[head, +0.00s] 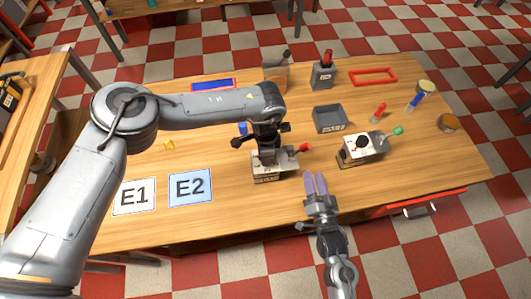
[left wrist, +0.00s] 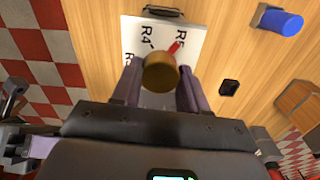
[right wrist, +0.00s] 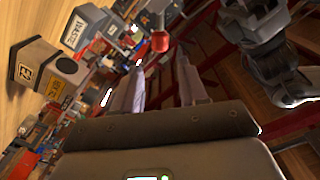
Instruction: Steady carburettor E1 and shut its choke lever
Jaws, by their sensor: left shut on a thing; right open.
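A pale block-shaped carburettor, which I take for E1 (head: 266,174), stands near the table's front middle; its own label is not readable. Its choke lever has a red knob (head: 305,147) pointing right, also seen in the right wrist view (right wrist: 160,41). My left gripper (head: 267,148) is above it, its fingers (left wrist: 158,85) shut on the brass-coloured round top (left wrist: 160,73). Part of the body is hidden by this gripper. My right gripper (head: 316,183) is open and empty, in front and to the right of the red knob, apart from it.
A second carburettor (head: 360,150) with a green knob stands to the right; a block marked E2 (right wrist: 40,70) shows in the right wrist view. A grey bin (head: 330,118) sits behind. Cards E1 (head: 134,197) and E2 (head: 190,187) lie at left. A red screwdriver (head: 377,113) lies right.

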